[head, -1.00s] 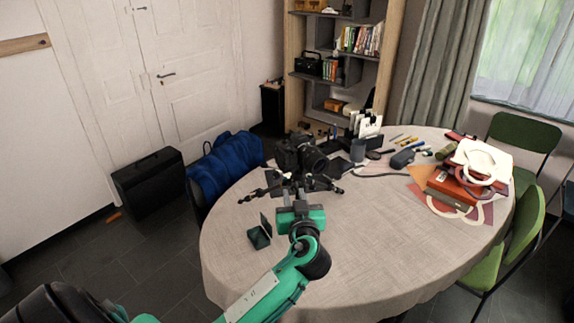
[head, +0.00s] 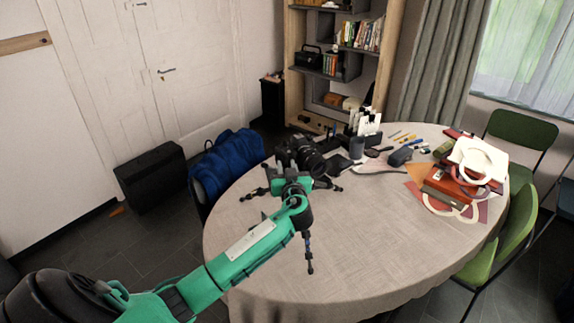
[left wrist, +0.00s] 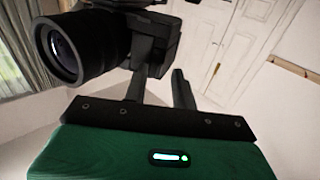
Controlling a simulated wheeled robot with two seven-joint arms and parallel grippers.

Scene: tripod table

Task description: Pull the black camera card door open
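The black camera (head: 308,155) sits on its tripod on the round table, partly hidden by my left gripper (head: 291,172). In the left wrist view the camera (left wrist: 118,38) is close, its lens pointing to the left. My left gripper (left wrist: 163,77) has its two dark fingers apart with a gap between them. One finger overlaps the camera body's lower edge in the picture; I cannot tell if it touches. The card door cannot be made out in either view. My right gripper is not in view.
Tripod legs (head: 309,256) spread over the cloth-covered table (head: 370,245). A pen holder (head: 366,130), small tools and a stack of red boxes (head: 449,187) stand toward the back and right. The table's front right is clear. A blue jacket (head: 225,162) hangs at the left.

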